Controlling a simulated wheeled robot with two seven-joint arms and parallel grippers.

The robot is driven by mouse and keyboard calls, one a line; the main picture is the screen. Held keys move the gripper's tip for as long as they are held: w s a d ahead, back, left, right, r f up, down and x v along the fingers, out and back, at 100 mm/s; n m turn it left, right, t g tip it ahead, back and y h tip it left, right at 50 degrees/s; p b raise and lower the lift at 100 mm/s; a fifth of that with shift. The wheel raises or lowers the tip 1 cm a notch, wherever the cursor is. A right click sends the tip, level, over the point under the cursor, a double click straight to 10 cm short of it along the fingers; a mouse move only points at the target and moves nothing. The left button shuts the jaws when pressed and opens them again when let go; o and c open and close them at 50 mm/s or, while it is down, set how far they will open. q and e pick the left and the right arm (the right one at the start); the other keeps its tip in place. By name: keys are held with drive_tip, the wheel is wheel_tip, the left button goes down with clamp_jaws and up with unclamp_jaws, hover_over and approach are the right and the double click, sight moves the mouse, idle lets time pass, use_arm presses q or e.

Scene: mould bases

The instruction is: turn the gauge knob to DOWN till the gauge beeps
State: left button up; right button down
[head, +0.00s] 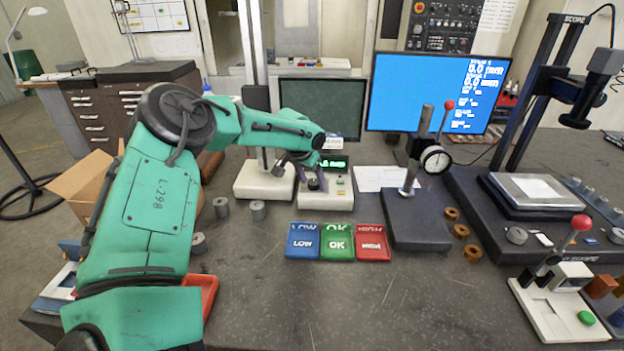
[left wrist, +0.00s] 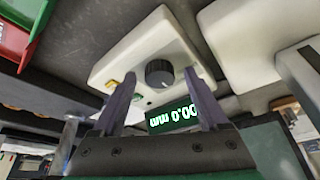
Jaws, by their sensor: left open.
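The gauge (head: 325,200) is a white box on the bench with a green-lit display (head: 334,164) and a dark round knob (head: 316,184). In the left wrist view the knob (left wrist: 159,73) shows between my fingers, and the display (left wrist: 172,118) appears upside down, reading about 0.00 mm. My left gripper (head: 338,184) is over the gauge, fingers apart. In the wrist view the left gripper (left wrist: 160,98) is open, with a gap on both sides of the knob; I cannot tell whether it touches. The DOWN marking is not legible. My right gripper is out of view.
Blue LOW (head: 303,243), green OK (head: 337,244) and red HIGH (head: 372,243) trays lie in front of the gauge. A dial-indicator stand (head: 415,220) stands to the right, a white base (head: 264,183) to the left. Grey cylinders (head: 258,210) lie nearby. The front middle bench is clear.

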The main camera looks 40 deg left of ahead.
use_arm(q)
drive_tip(key=shift+w, duration=0.1)
clamp_jaws()
drive_tip(key=shift+f, duration=0.1)
